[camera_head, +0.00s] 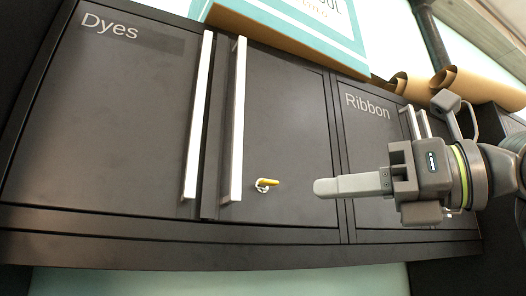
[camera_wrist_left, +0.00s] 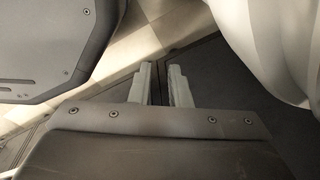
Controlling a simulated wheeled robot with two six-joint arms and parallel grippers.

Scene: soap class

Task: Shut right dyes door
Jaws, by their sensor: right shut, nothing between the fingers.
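The Dyes cupboard has two dark doors. The left door (camera_head: 100,130) carries the Dyes label and a long white handle (camera_head: 197,120). The right Dyes door (camera_head: 285,120) has a white handle (camera_head: 237,120) and a yellow key-like latch (camera_head: 267,183). It looks shut or nearly shut; I cannot tell if a small gap is left. My right gripper (camera_head: 318,188) is shut and empty, in front of the door's lower right part; contact cannot be told. My left gripper (camera_wrist_left: 161,72) shows in the left wrist view, open by a narrow gap, with nothing between the fingers.
The Ribbon cupboard (camera_head: 372,150) adjoins on the right, partly hidden by my right arm. A teal and white box (camera_head: 310,25) and brown paper rolls (camera_head: 470,85) lie on top. A dark ledge (camera_head: 150,230) runs below the doors.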

